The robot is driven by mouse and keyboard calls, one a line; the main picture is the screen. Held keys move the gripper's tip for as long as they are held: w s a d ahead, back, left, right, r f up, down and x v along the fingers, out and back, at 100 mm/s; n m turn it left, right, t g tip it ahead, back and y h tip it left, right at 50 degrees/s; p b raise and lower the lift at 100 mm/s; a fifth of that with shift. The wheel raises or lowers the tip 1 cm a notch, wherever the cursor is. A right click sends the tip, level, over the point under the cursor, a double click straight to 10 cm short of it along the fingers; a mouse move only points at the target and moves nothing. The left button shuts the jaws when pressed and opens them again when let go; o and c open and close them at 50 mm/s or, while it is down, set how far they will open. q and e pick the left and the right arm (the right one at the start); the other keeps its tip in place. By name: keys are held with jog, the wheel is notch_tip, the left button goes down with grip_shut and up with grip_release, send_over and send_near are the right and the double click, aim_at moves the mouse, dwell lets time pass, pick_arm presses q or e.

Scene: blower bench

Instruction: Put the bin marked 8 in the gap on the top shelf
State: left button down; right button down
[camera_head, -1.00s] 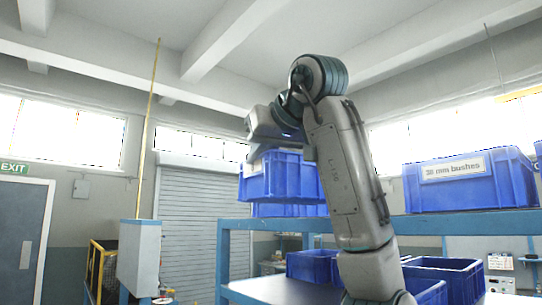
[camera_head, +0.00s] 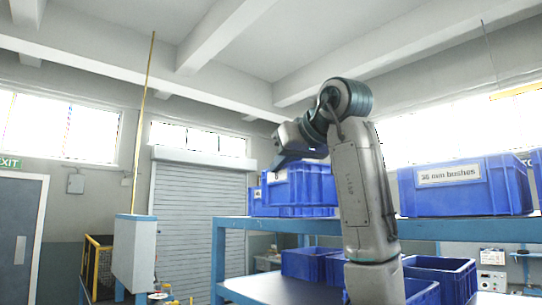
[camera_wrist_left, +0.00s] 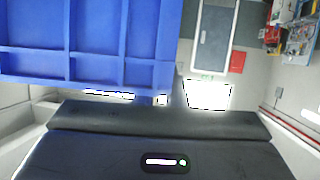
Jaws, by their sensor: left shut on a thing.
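My left gripper (camera_head: 280,163) is shut on a blue bin (camera_head: 305,184), holding it by its left end at the left part of the top shelf (camera_head: 300,225). A pale label shows on this bin, but I cannot read it. Another blue bin (camera_head: 255,202) shows behind and below it; I cannot tell whether the two touch. In the left wrist view the held bin's ribbed blue wall (camera_wrist_left: 100,40) fills the upper left. My right gripper is out of view.
More blue bins (camera_head: 440,272) stand on the lower shelf. Another blue bin edge shows at the far right of the top shelf. A pale cabinet (camera_head: 134,252) and a yellow cage (camera_head: 97,265) stand left of the rack, with a roller shutter (camera_head: 200,215) behind.

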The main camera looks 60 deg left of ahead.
pick_arm(q)
jog(key=w+p, duration=0.2)
jog(key=w, duration=0.3)
jog(key=w+a+p, duration=0.1)
jog(key=w+p, duration=0.2)
jog(key=w, duration=0.1)
jog(key=w+p, duration=0.2)
jog(key=w, duration=0.3)
jog(key=shift+w+a+f, duration=0.15)
jog(key=shift+w+a, duration=0.15)
jog(key=shift+a, duration=0.05)
jog(key=shift+f+b, duration=0.3)
jog(key=shift+f, duration=0.35)
jog(key=shift+f+b, duration=0.35)
jog(key=shift+f, duration=0.05)
jog(key=c, duration=1.4)
grip_release()
jog(key=shift+s, duration=0.1)
jog(key=shift+d, duration=0.15)
